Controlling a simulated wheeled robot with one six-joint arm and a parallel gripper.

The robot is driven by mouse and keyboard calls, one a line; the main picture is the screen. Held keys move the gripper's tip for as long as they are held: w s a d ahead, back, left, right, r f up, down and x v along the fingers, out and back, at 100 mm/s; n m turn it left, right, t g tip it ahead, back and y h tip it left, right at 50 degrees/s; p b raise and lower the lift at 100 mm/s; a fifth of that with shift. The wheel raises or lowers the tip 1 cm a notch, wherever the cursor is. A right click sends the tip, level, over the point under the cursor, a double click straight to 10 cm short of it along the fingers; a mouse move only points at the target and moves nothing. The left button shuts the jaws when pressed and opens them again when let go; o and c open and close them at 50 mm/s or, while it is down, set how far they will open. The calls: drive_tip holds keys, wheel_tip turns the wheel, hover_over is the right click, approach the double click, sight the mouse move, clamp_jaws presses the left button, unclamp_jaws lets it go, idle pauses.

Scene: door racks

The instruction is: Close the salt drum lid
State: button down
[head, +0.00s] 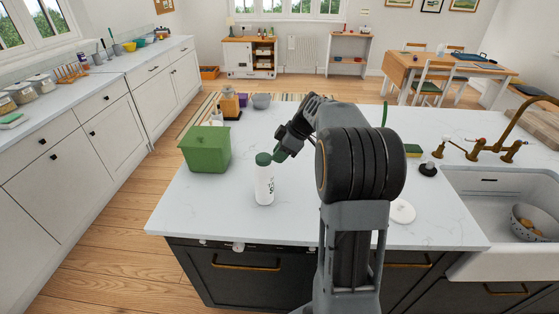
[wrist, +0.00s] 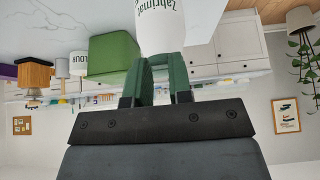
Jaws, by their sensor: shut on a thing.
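The salt drum (head: 265,188) is a white upright cylinder with dark lettering, standing on the white island top. Its green lid (head: 263,158) is at the drum's top; whether it is fully seated is too small to tell. My gripper (head: 277,156) comes in from the right at lid height, with its green fingers at the lid. In the wrist view, which is upside down, the drum (wrist: 172,22) fills the top centre. My gripper (wrist: 163,60) is shut at the drum's top end there, and the fingers hide most of the lid.
A green box (head: 205,150) stands left of the drum. A grey bowl (head: 261,101) and an orange-brown item (head: 230,103) stand behind. A white round disc (head: 402,211) lies to the right, before the sink (head: 500,205). The island top in front of the drum is clear.

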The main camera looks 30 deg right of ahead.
drive_tip(key=shift+s+f, duration=0.1)
drive_tip(key=c, duration=1)
unclamp_jaws()
drive_tip(key=b+v, duration=0.1)
drive_tip(key=v, duration=1.2)
drive_tip(key=shift+d+r, duration=0.3)
drive_tip(key=shift+d, duration=0.05)
